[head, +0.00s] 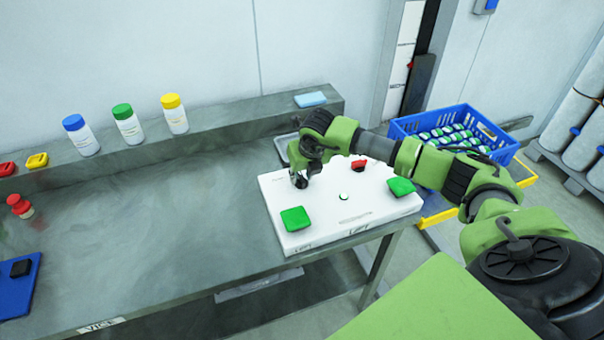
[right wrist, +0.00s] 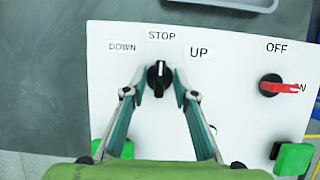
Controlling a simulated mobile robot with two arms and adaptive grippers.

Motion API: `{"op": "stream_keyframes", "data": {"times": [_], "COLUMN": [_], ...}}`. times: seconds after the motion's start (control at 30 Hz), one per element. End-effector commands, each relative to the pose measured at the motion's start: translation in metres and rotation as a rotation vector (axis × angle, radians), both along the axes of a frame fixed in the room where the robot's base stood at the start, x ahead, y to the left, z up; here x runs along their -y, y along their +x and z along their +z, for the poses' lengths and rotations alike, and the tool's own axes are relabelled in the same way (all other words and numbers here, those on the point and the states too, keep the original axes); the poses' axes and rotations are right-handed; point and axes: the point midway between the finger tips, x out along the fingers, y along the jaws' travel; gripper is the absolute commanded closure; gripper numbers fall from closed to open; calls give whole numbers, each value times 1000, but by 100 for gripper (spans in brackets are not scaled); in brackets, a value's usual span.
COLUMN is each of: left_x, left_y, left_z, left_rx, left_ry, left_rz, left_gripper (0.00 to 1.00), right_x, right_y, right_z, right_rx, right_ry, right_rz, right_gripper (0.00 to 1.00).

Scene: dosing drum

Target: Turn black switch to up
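The black switch (right wrist: 159,78) is a round knob on the white panel (head: 330,222). Its white mark points at the STOP label (right wrist: 162,36), between the DOWN label (right wrist: 122,47) and the UP label (right wrist: 199,52). My right gripper (right wrist: 159,94) is open, its two fingers on either side of the knob, with a gap visible on both sides. In the head view my right gripper (head: 300,180) is over the panel's far left part and largely hides the switch. How far the fingertips are above the panel is hard to tell. My left gripper is not in view.
The panel also bears a red switch (right wrist: 283,86) near OFF, and green buttons (head: 296,218) (head: 401,187). Capped bottles (head: 129,125) stand on the back ledge. A blue crate (head: 440,122) is beyond the panel. The grey table (head: 150,230) left of the panel is mostly clear.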

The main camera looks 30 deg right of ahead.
Motion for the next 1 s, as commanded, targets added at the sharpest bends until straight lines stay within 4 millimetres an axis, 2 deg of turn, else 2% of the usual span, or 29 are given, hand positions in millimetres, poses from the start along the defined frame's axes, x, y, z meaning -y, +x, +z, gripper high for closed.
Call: {"op": "stream_keyframes", "data": {"times": [0.1, 0.17, 0.2, 0.23, 0.67, 1.0], "left_x": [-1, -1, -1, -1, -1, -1], "left_y": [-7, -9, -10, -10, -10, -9], "left_z": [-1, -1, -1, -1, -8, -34], "left_rx": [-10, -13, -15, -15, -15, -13], "left_ry": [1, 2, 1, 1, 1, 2], "left_rz": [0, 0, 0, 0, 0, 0], "left_gripper": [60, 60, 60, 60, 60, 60], "right_x": [0, 0, 0, 0, -1, -3], "right_y": [0, 0, 0, 0, 0, 1], "right_z": [0, 0, 0, 0, -2, -4], "right_rx": [-1, -1, -1, -1, -1, 2], "right_ry": [0, 0, 0, 0, 1, 2], "right_rz": [0, 0, 0, 0, -44, -274], "right_gripper": [74, 87, 97, 100, 100, 100]}}
